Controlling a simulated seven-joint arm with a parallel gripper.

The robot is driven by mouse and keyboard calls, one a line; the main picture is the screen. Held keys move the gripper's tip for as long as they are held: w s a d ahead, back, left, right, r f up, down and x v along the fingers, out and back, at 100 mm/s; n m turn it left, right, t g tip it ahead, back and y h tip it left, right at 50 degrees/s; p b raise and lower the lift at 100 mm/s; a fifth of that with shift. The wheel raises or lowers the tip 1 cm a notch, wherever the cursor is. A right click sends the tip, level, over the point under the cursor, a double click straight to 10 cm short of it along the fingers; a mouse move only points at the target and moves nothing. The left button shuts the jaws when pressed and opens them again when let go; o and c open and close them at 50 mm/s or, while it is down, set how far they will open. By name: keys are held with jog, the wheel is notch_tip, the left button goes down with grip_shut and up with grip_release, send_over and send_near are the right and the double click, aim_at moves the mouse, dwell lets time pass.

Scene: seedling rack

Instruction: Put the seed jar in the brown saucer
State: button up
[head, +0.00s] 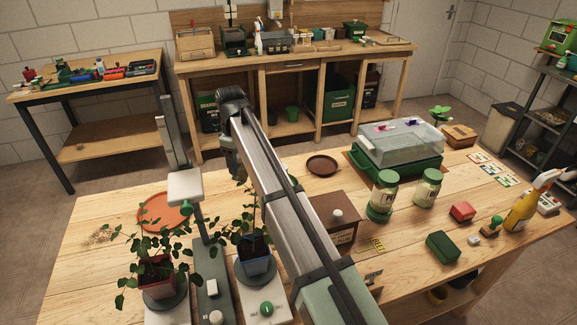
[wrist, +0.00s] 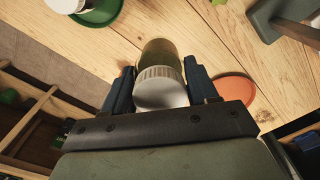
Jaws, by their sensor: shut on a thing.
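A seed jar (wrist: 161,52) with a glass body and a ribbed white lid sits between the two fingers of my gripper (wrist: 158,76) in the wrist view. The gripper is shut on it near the lid. In the head view my own arm hides the held jar and the fingertips. The brown saucer (head: 323,165) lies empty on the table, right of my arm in the head view. I cannot make it out in the wrist view. How far the jar is above the table is hard to tell.
An orange saucer (head: 162,211) lies left, also in the wrist view (wrist: 234,89). A clear-lidded propagator (head: 400,148), brown box (head: 335,217) and potted plants (head: 156,273) stand around.

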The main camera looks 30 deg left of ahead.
jog(key=r, duration=0.4)
jog(key=w+r, duration=0.1)
jog(key=shift+d+r, duration=0.15)
jog(key=shift+r, duration=0.25)
jog(key=w+d, duration=0.3)
jog(key=w, duration=0.4)
jog(key=w+d, duration=0.4)
jog(key=w, duration=0.3)
jog(key=m, duration=0.1)
send_over(322, 166)
jog(key=shift+s+f, duration=0.15)
jog(key=shift+f, duration=7.5)
jog(key=shift+f, duration=0.15)
jog(key=o, duration=1.1)
jog(key=shift+o, duration=0.2)
notch_tip(322, 166, up, 12)
jog(key=shift+r, duration=0.2)
